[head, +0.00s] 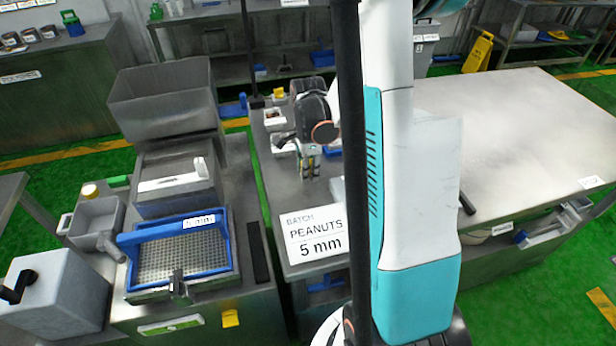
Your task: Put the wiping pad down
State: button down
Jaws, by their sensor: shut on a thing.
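My gripper (309,163) is small in the head view, below my dark wrist, over the middle steel bench (275,205). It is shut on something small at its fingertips. I take this to be the wiping pad, but its shape and colour are too small to make out. I cannot tell whether it touches the bench top. My upright arm and a dark pole hide the area just to the right.
A blue-framed sieve (128,245) stands on the left machine. A sign (316,238) reading PEANUTS 5 mm stands at the bench's near side. Small white trays (274,119) are near my wrist.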

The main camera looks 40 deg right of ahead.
notch_tip(320, 180, down, 2)
jog(key=shift+f, duration=0.25)
jog(key=shift+s+a+f+b, duration=0.1)
jog(key=shift+s+f+b, duration=0.1)
jog(key=shift+f+b, duration=0.5)
jog(key=c, duration=1.3)
grip_release()
jog(key=shift+r, duration=0.15)
jog(key=shift+w, duration=0.1)
jog(key=shift+w, duration=0.1)
